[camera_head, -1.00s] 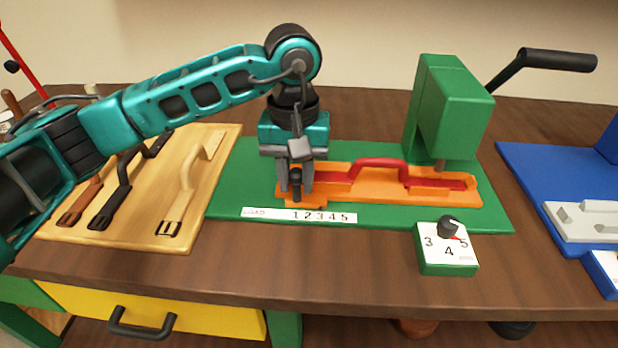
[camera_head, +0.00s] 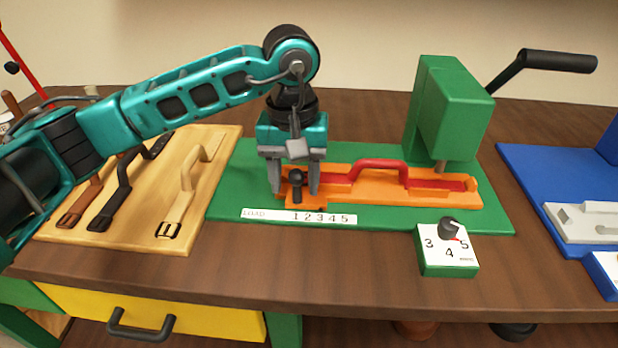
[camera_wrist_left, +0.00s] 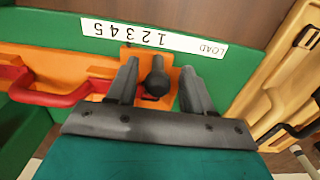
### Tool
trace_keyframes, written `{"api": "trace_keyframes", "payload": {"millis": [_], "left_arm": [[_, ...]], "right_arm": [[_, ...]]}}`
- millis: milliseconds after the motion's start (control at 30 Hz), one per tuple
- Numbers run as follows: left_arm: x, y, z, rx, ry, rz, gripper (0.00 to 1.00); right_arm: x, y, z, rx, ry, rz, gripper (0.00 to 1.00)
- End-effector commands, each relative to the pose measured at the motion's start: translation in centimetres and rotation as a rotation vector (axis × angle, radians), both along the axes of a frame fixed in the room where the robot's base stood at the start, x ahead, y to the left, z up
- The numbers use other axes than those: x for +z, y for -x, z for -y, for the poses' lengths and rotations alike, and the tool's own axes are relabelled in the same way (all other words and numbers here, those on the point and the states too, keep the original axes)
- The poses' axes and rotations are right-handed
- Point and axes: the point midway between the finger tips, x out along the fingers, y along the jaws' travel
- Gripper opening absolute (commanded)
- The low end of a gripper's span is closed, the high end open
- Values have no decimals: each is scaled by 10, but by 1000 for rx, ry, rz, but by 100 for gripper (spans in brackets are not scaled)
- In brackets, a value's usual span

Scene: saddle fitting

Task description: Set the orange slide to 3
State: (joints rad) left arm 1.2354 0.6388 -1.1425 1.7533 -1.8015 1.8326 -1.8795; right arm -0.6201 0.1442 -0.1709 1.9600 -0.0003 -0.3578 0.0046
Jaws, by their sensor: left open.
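The orange slide (camera_head: 425,197) lies on the green base plate (camera_head: 235,196) and carries a red strap with a raised handle (camera_head: 378,163). A black knob (camera_head: 296,178) stands at its left end; it also shows in the left wrist view (camera_wrist_left: 157,80). The slide's front tab (camera_head: 305,203) lies at the number strip (camera_head: 276,215), which reads LOAD and 1 to 5. Which number it marks I cannot tell surely. My left gripper (camera_head: 295,190) is open, with one finger on each side of the knob and gaps showing. My right gripper is out of view.
A green press (camera_head: 448,110) with a black lever (camera_head: 545,62) stands over the slide's right end. A green dial box (camera_head: 448,262) sits in front. A wooden board (camera_head: 140,222) with straps is at left, a blue plate (camera_head: 545,180) at right.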

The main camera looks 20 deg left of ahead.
Motion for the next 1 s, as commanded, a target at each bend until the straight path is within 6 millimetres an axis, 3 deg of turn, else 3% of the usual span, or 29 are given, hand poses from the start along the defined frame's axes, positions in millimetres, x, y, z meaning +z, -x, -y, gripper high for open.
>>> {"api": "trace_keyframes", "payload": {"millis": [167, 800, 1000], "left_arm": [[3, 0, 0, 0, 1, 1, 51], [54, 0, 0, 0, 1, 2, 51], [61, 0, 0, 0, 1, 0, 51]], "right_arm": [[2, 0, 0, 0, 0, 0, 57], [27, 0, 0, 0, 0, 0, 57], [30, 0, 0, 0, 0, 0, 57]]}}
